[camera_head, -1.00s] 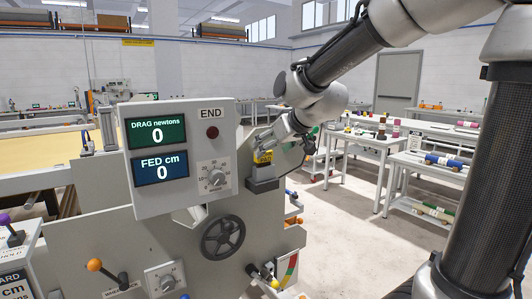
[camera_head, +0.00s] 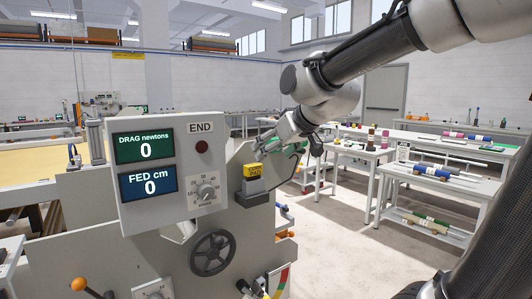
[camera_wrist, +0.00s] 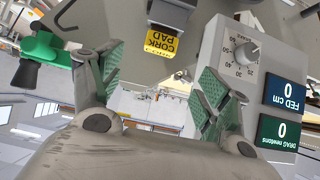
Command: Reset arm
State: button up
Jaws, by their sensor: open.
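My gripper (camera_head: 268,138) is in the head view, up and to the right of the yellow cork pad (camera_head: 253,170). The pad stands in a dark holder (camera_head: 252,192) on the side of the grey machine. In the wrist view my gripper (camera_wrist: 155,90) is open, its green-padded fingers wide apart with nothing between them. The cork pad (camera_wrist: 162,43) shows there beyond the fingertips, label upside down, apart from both fingers, with its holder (camera_wrist: 172,12) at the top edge.
The machine's panel (camera_head: 158,165) has a dial and two displays reading 0. A handwheel (camera_head: 213,252) and an orange-knobbed lever (camera_head: 80,285) sit below. Tables with rolls (camera_head: 440,172) stand at the right. The floor (camera_head: 335,235) between is clear.

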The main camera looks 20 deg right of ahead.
jog(key=s+d+f+m+g+h, duration=0.1)
jog(key=s+d+f+g, duration=0.1)
jog(key=s, duration=0.6)
jog(key=s+d+f+m+g+h, duration=0.1)
jog(key=s+d+f+g, duration=0.1)
jog(key=s+d+f, duration=0.3)
jog(key=s+d+f+m+g+h, duration=0.1)
jog(key=s+d+f, duration=0.2)
jog(key=s, duration=0.8)
jog(key=shift+s+d+f+m+g, duration=0.15)
jog(key=shift+d+f+m+g, duration=0.2)
jog(key=shift+d, duration=0.55)
